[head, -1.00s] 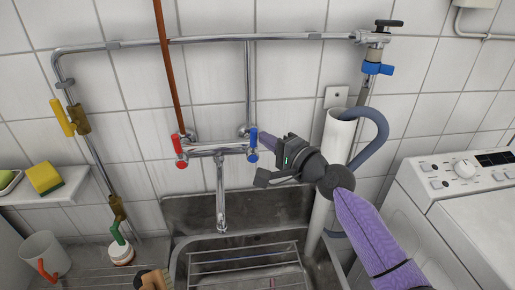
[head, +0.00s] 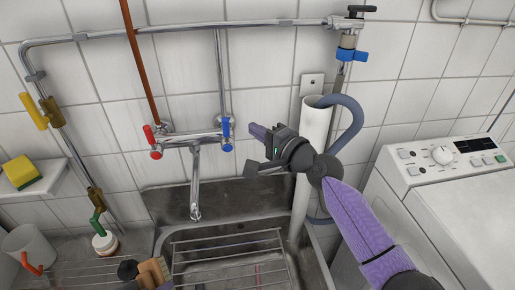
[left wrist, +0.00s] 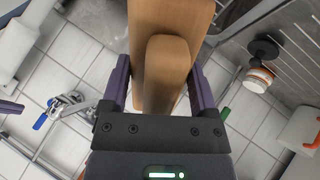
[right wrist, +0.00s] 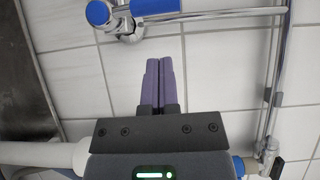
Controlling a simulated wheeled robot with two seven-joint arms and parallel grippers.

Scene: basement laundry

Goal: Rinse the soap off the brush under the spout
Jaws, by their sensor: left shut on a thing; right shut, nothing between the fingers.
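The wooden brush (head: 155,271) shows at the bottom of the head view, its pale bristles over the sink's left side. In the left wrist view my left gripper (left wrist: 160,85) is shut on the brush (left wrist: 182,22); the gripper is out of the head view. I cannot see soap on it. The spout (head: 195,190) hangs from the wall tap, above and right of the brush; I see no water. My right gripper (head: 252,130) is shut and empty, just right of the blue tap handle (head: 227,132) and apart from it. The red handle (head: 152,138) is at the left.
A wire rack (head: 230,240) lies over the sink (head: 160,240). A white drain pipe (head: 312,160) and a washing machine (head: 450,210) are on the right.

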